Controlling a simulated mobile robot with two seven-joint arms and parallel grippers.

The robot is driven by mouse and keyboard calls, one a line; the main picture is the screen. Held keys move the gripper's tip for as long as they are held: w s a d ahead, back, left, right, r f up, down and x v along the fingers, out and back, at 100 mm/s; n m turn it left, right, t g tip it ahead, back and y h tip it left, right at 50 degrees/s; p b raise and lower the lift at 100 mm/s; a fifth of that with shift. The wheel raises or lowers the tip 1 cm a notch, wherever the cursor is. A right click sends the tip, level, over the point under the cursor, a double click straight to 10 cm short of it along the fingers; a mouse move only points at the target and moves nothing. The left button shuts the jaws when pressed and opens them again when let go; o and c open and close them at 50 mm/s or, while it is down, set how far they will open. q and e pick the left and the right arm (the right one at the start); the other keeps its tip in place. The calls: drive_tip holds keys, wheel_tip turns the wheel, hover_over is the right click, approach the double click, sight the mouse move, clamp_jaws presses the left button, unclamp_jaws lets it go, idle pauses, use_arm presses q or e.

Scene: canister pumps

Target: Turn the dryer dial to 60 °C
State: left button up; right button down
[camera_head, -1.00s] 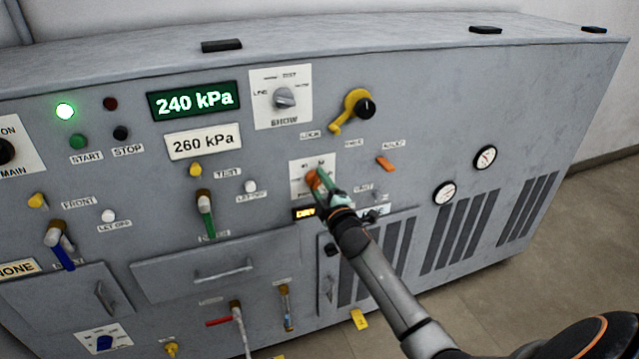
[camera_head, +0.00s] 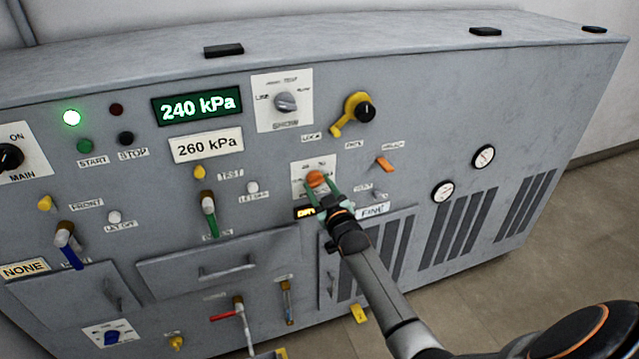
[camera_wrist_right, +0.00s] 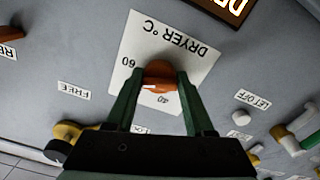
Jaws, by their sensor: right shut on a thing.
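The dryer dial (camera_head: 315,178) is an orange knob on a white plate (camera_head: 301,172) on the grey panel. In the right wrist view the plate (camera_wrist_right: 181,61) appears upside down, lettered "DRYER °C", with 60 left of the knob (camera_wrist_right: 160,72) and 40 below it. A small white mark on the knob shows between those numbers; its exact setting is hard to tell. My right gripper (camera_head: 321,186) is shut on the knob, one green finger on each side. The fingers partly cover the plate. My left gripper is not in view.
A yellow lever with a black knob (camera_head: 365,111) is above right of the dial, and an orange lever (camera_head: 385,164) is to its right. A green-handled valve (camera_head: 209,214) is to the left. Displays read 240 kPa (camera_head: 197,104) and 260 kPa (camera_head: 206,145).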

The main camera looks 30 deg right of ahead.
drive_tip(key=m, duration=0.2)
drive_tip(key=shift+m+p, duration=0.35)
drive_tip(key=shift+m, duration=0.05)
drive_tip(key=shift+a+m, duration=0.1)
drive_tip(key=shift+m, duration=0.5)
drive_tip(key=shift+c, duration=1.4)
unclamp_jaws()
